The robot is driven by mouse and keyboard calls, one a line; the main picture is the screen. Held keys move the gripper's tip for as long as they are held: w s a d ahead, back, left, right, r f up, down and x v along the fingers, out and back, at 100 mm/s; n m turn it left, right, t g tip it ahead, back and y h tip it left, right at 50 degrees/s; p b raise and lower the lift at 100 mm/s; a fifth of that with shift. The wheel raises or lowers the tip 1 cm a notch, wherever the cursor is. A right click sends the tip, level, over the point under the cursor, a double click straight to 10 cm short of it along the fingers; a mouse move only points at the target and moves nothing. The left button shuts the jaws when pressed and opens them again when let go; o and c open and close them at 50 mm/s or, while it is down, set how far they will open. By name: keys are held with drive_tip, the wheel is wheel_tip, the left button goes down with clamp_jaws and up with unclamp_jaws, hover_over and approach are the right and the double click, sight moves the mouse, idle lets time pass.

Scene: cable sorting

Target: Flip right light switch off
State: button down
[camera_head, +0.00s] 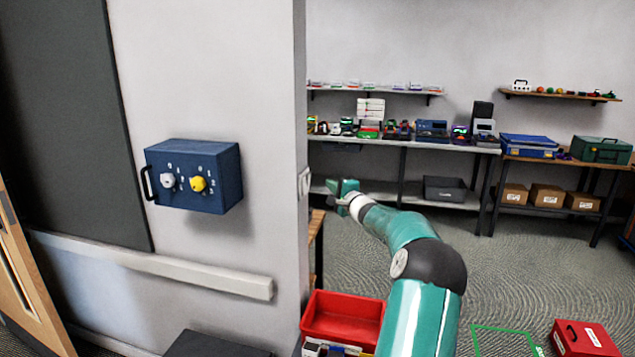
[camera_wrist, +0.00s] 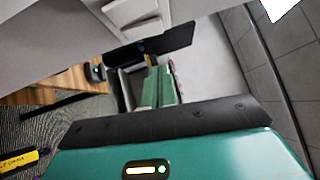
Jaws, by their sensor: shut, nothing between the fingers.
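A pale light switch plate (camera_head: 303,185) is on the narrow end face of the wall, seen almost edge-on in the head view. Its separate switches and their positions cannot be made out there. In the wrist view a pale plate, which looks like the switch plate (camera_wrist: 130,12), shows at the top, partly cut off. My gripper (camera_head: 333,188) is shut and empty, just right of the plate at about its height. Whether it touches the plate cannot be told. In the wrist view my gripper (camera_wrist: 150,60) points up toward the pale plate.
A blue box with a white and a yellow knob (camera_head: 193,176) is mounted on the wall at left. A red bin (camera_head: 343,318) stands below my arm. Shelves with several devices (camera_head: 400,145) line the back wall. Open floor (camera_head: 520,260) lies right of my arm.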

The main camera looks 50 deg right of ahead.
sight(309, 181)
drive_tip(key=shift+w+a+r, duration=0.1)
drive_tip(key=shift+w, duration=0.8)
drive_tip(key=shift+w+a+r, duration=0.15)
drive_tip(key=shift+w, duration=0.75)
drive_tip(key=shift+w+a+r, duration=0.1)
drive_tip(key=shift+w, duration=0.8)
drive_tip(key=shift+w+a+r, duration=0.15)
drive_tip(key=shift+w, duration=0.15)
drive_tip(key=shift+s, duration=0.1)
